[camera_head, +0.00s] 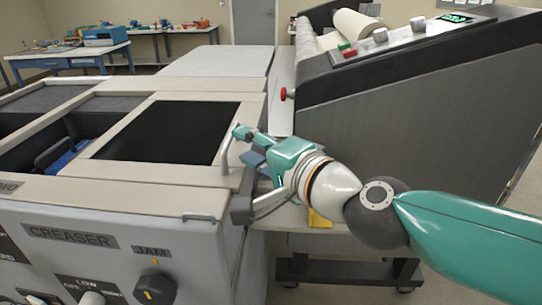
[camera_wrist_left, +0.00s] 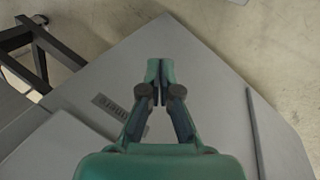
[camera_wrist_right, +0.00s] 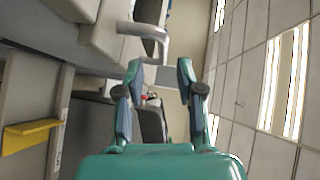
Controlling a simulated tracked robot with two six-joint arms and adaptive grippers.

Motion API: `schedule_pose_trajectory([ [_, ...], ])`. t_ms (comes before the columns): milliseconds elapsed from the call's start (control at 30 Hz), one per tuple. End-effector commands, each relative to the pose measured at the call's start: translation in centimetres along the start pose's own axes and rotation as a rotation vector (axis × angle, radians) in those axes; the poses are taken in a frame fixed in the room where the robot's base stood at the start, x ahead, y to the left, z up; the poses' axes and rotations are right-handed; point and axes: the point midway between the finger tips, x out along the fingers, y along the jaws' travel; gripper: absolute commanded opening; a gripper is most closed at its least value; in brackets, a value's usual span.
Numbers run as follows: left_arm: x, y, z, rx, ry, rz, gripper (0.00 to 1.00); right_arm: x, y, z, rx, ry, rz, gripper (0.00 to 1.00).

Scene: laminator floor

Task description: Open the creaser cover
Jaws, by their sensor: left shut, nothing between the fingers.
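The creaser cover (camera_head: 112,148), a beige frame around a dark window, lies flat and looks closed on top of the machine marked CREASER. A pale bent handle (camera_head: 228,150) stands at its right edge; it also shows in the right wrist view (camera_wrist_right: 150,29). My right gripper (camera_head: 246,146) is just right of the handle in the head view. In the right wrist view my right gripper (camera_wrist_right: 160,72) is open and empty, with the handle beyond its fingertips. My left gripper (camera_wrist_left: 160,66) is shut and empty above a grey labelled panel; it is outside the head view.
Left of the cover is an open bay (camera_head: 62,152) with a blue part inside. The front panel carries a JAM knob (camera_head: 155,289). Work tables (camera_head: 70,60) stand far back left.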

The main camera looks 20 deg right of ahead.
Motion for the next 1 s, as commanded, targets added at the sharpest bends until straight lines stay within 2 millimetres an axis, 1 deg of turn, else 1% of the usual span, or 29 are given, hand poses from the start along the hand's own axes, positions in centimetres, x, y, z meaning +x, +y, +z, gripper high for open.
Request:
schedule_pose_trajectory([
  [33, 0.0, 0.0, 0.0, 0.000, 0.000, 0.000, 0.00, -0.7, -0.1, 0.0, 0.002, 0.001, -0.001, 0.37],
  [200, 0.0, 0.0, 0.0, 0.000, 0.000, 0.000, 0.00, -3.0, 0.0, 0.0, 0.002, 0.000, -0.002, 0.37],
  [400, 0.0, 0.0, 0.0, 0.000, 0.000, 0.000, 0.00, -4.4, 0.0, 0.0, 0.001, 0.001, 0.000, 0.37],
  [633, 0.0, 0.0, 0.0, 0.000, 0.000, 0.000, 0.00, -5.3, 0.1, 0.0, 0.000, -0.001, 0.002, 0.37],
  [1000, 0.1, 0.0, 0.0, 0.000, 0.000, 0.000, 0.00, -5.5, 0.1, 0.0, -0.001, -0.001, 0.002, 0.37],
])
